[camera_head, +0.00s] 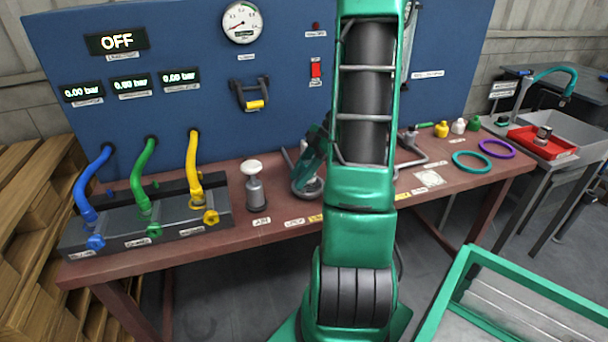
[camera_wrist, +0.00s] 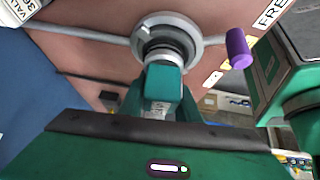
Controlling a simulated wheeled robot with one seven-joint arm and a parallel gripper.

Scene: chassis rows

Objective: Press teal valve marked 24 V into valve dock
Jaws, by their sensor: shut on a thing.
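The teal valve (camera_wrist: 164,84) is between the fingers of my gripper (camera_wrist: 162,100) in the wrist view. A pale patch shows on its near side, but no marking is readable. The round grey valve dock (camera_wrist: 192,28) lies just beyond it, with a dark centre at the valve's far end. I cannot tell whether the valve touches or sits in the dock. In the head view a grey ring-like fitting (camera_head: 308,190) shows on the bench, partly hidden by my arm. The valve cannot be made out there.
A purple handle (camera_wrist: 238,48) stands right of the dock in the wrist view. On the bench (camera_head: 262,232) are a white-topped grey cylinder (camera_head: 254,186), a hose block (camera_head: 130,226), and teal (camera_head: 472,162) and purple (camera_head: 497,148) rings. A red tray (camera_head: 560,152) sits at the right.

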